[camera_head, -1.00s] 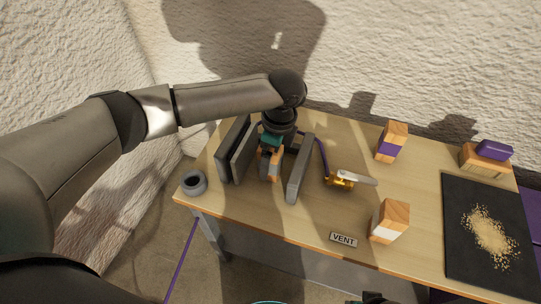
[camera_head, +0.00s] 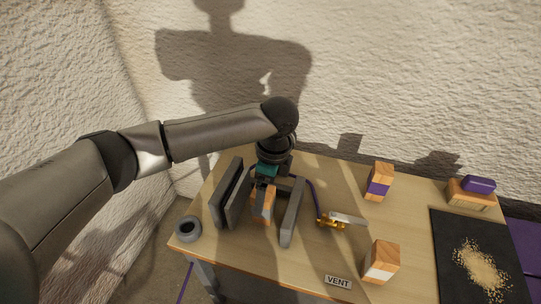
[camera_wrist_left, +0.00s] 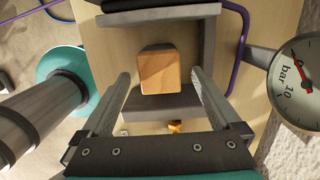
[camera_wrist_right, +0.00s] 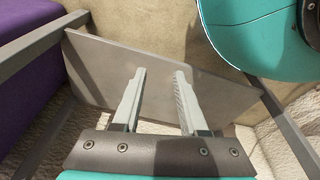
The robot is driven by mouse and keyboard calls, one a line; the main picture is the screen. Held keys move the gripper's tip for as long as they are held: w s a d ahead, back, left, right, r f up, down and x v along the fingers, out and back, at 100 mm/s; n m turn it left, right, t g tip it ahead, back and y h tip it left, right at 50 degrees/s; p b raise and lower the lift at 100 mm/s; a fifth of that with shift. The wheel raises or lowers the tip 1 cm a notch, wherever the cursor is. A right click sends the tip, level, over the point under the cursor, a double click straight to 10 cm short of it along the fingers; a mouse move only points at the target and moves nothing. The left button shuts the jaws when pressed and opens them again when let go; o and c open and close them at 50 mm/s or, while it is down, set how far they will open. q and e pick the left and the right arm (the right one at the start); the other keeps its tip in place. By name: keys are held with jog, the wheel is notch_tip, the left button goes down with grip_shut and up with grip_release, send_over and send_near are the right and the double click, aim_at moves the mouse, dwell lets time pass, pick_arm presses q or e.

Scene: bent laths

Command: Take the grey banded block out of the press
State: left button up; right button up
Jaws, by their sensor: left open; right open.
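The grey banded block (camera_head: 262,205) stands in the press (camera_head: 292,212), between its upright grey plates. Its wooden top (camera_wrist_left: 160,72) shows in the left wrist view, and the band is partly in shadow in the head view. My left gripper (camera_head: 266,182) points down from above at the block. In the left wrist view my left gripper (camera_wrist_left: 160,80) is open, with one finger to each side of the block's top and a gap on both sides. My right gripper (camera_wrist_right: 160,72) is open and empty over a grey panel (camera_wrist_right: 222,92), away from the block.
A brass valve with a pale lever (camera_head: 348,219) stands right of the press, with a purple hose (camera_head: 314,196) beside it. A gauge (camera_wrist_left: 300,82) is close to my left gripper. Two banded blocks (camera_head: 379,182) (camera_head: 382,262), a VENT label (camera_head: 338,282) and a grey ring (camera_head: 188,229) are on the table.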

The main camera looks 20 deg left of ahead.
pick_arm(q)
jog(key=shift+r, duration=0.6)
jog(key=r+p, duration=0.1)
jog(key=r, duration=0.1)
jog(key=r+p, duration=0.1)
jog(key=r, duration=0.1)
jog(key=d+r+p, duration=0.1)
jog(key=r, duration=0.1)
jog(key=shift+r, duration=0.35)
jog(key=shift+d+r+p, duration=0.1)
jog(key=shift+r+p, duration=0.35)
jog(key=shift+r, duration=0.4)
pick_arm(e)
jog(key=s+d+f, duration=0.4)
jog(key=s+d, duration=0.1)
jog(key=s, duration=0.1)
jog(key=shift+s, duration=0.2)
